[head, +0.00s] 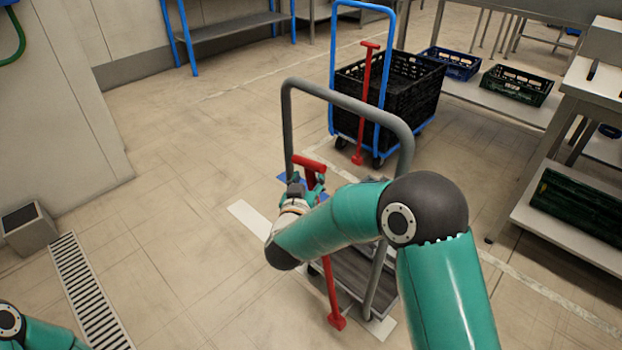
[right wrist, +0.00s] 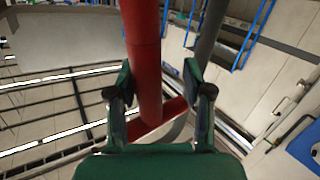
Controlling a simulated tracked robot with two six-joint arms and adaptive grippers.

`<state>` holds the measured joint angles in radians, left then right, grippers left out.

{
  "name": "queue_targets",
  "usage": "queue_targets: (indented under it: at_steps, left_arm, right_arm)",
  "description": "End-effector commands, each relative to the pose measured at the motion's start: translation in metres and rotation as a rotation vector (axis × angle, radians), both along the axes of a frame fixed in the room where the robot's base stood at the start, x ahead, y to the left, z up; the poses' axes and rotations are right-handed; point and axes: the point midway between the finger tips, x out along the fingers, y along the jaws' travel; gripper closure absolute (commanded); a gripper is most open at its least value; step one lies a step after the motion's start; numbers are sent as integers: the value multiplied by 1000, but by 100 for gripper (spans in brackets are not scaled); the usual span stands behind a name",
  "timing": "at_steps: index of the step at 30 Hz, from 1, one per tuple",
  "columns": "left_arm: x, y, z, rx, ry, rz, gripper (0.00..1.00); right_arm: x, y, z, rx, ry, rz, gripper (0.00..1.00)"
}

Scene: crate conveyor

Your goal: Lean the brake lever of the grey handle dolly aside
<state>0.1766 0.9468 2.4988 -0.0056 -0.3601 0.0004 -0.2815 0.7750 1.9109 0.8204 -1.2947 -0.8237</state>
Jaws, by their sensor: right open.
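The grey handle dolly stands in the middle of the head view, with a grey tubular handle (head: 345,103) and a grey deck (head: 352,270) partly hidden by my right arm. Its red brake lever (head: 330,285) has a T-shaped top and a foot near the floor; my arm covers its middle. My right gripper (head: 309,188) is at the lever just below the T-top. In the right wrist view the open fingers (right wrist: 160,85) stand on either side of the red lever (right wrist: 145,60), with gaps visible. My left gripper is out of view.
A blue handle dolly (head: 335,45) with a black crate (head: 420,95) and its own red lever (head: 366,90) stands behind. Steel tables with crates line the right. A floor grate (head: 85,290) lies at left. The floor left of the grey dolly is clear.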

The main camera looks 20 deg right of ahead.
Motion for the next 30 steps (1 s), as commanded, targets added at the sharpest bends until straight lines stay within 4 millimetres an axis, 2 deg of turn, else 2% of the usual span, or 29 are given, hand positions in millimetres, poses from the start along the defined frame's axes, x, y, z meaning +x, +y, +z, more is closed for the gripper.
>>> queue_targets:
  at_steps: [5, 8, 21, 25, 30]
  left_arm:
    - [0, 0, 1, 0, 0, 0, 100]
    - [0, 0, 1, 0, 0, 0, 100]
    - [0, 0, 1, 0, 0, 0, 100]
    - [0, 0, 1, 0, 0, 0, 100]
    - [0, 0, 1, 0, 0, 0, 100]
  right_arm:
    - [-6, 3, 1, 1, 0, 0, 49]
    - [-16, 9, 2, 0, 0, 1, 49]
    - [-87, 48, 12, 0, 1, 3, 49]
    - [-98, 54, 13, 0, 1, 2, 49]
    - [-103, 56, 14, -1, 0, 0, 49]
